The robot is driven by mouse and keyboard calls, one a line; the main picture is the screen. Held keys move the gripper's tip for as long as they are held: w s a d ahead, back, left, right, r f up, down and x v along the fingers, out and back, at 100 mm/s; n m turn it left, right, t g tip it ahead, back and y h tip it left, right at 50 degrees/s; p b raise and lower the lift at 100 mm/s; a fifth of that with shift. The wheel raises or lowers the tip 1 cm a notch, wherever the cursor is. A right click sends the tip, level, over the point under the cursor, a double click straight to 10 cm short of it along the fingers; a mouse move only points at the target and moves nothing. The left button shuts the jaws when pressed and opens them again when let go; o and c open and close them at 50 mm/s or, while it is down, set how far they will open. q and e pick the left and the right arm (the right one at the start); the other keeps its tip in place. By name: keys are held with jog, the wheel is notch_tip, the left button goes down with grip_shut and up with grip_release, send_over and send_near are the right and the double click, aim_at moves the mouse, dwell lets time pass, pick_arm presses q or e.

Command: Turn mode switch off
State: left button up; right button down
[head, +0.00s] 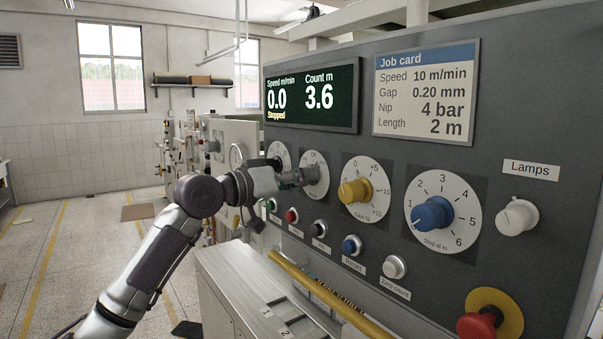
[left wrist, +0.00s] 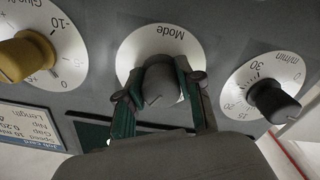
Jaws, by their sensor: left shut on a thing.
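The mode switch is a dark grey knob (left wrist: 160,82) on a white round dial marked Mode (left wrist: 158,42). It also shows as a dial on the panel in the head view (head: 318,175), partly covered by my gripper. My left gripper (head: 297,177) reaches the panel from the left. In the left wrist view its fingers (left wrist: 160,92) sit on both sides of the knob and are shut on it. The knob's setting cannot be read, as the gripper hides most of the dial's marks. My right gripper is not in view.
A yellow knob (head: 353,191) and a speed knob (left wrist: 274,101) flank the mode dial. A blue knob (head: 432,214) and a red emergency button (head: 478,325) are further right. Push buttons, including a red one (head: 291,215), line the panel below.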

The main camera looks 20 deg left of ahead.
pick_arm(q)
jog(key=n+p, duration=0.3)
jog(key=n, duration=0.2)
jog(key=shift+r, duration=0.15)
dwell(0.3)
jog(key=o, duration=1.2)
jog(key=shift+s, duration=0.1)
jog(key=v, duration=1.2)
jog(key=shift+a, duration=0.1)
